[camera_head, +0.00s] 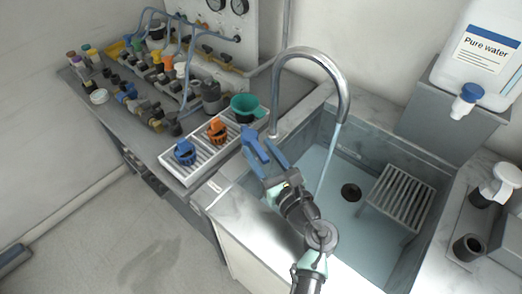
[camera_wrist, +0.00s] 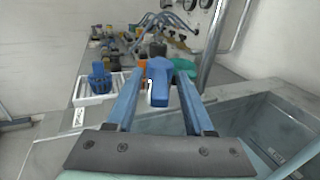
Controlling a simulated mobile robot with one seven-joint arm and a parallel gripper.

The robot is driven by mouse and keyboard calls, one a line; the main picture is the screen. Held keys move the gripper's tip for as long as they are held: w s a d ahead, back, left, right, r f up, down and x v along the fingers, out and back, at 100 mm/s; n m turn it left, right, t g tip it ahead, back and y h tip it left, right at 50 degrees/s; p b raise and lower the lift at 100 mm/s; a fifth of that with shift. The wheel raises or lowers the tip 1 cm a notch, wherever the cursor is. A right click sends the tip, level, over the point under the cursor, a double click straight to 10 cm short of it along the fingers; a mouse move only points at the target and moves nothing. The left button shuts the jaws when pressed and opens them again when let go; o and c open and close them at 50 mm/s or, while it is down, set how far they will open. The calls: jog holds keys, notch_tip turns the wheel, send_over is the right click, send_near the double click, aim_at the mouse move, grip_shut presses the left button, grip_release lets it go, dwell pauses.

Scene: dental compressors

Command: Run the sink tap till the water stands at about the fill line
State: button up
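The tap's steel spout (camera_head: 313,55) arches over the grey sink (camera_head: 383,142). A pale blue stream (camera_head: 328,165) runs from it into the basin. The basin floor looks pale blue, with a dark round drain (camera_head: 351,192); I cannot tell the water depth. No fill line can be made out clearly. My gripper (camera_head: 267,150) is at the sink's left rim, near the tap base. In the wrist view, a blue lever-like piece (camera_wrist: 159,80) lies between my fingers (camera_wrist: 161,85), which are open with a gap on each side. Contact with it is not visible.
A slatted rack (camera_head: 400,197) stands in the sink's right side. A white tray (camera_head: 172,168) with blue and orange parts and a green cup (camera_head: 246,106) are left of the tap. A pure water container (camera_head: 481,50) stands at the right.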

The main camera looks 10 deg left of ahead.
jog(key=v, duration=1.3)
jog(key=shift+b, duration=0.4)
dwell(6.3)
